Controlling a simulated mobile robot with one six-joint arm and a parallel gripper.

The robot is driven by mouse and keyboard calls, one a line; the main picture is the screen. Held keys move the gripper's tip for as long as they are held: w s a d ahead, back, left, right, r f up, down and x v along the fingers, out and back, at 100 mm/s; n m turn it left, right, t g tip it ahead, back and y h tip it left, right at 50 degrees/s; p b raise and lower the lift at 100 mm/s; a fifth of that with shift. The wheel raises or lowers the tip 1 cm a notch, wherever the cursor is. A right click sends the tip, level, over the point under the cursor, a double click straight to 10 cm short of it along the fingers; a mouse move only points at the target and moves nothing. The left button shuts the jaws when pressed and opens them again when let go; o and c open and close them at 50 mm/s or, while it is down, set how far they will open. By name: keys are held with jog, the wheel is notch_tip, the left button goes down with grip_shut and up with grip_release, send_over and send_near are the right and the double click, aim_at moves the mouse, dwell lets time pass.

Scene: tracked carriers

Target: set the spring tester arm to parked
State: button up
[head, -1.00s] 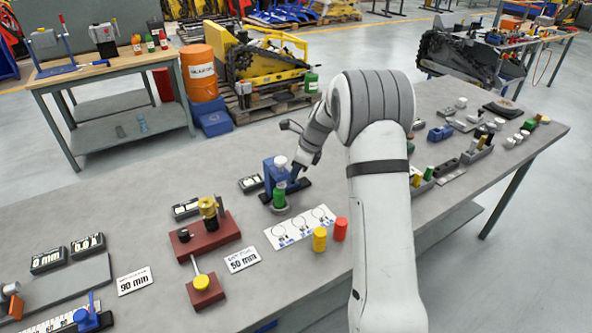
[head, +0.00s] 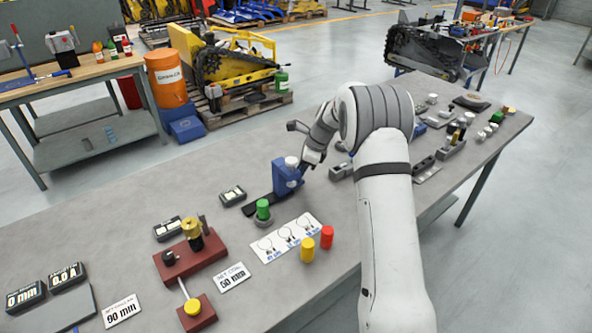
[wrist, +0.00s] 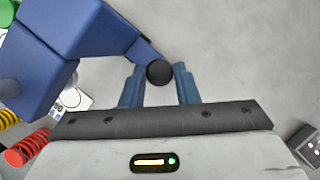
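A green cylinder (head: 263,210) on a grey seat stands at the track's left part, apart from the blue arm. In the wrist view the blue arm (wrist: 85,30) fills the upper left and ends in a round black knob (wrist: 160,73). My gripper (wrist: 160,80) has a finger on each side of the knob, both seemingly touching it. In the head view my gripper (head: 312,160) is at the blue arm's right side, partly hidden.
A white card with circles (head: 287,238), a yellow cylinder (head: 307,250) and a red cylinder (head: 327,237) are in front of the tester. A small display (head: 232,196) is to its left. Red fixtures (head: 190,258) stand further left; grey blocks and parts (head: 427,170) lie right of my arm.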

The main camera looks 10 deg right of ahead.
jog(key=shift+o, duration=1.4)
jog(key=shift+w+d, duration=0.1)
jog(key=shift+d, duration=0.25)
jog(key=shift+o, duration=0.8)
jog(key=shift+a, duration=0.15)
jog(key=shift+r, duration=0.1)
jog(key=v, duration=0.7)
jog(key=shift+r+b, duration=0.3)
jog(key=shift+b, duration=0.1)
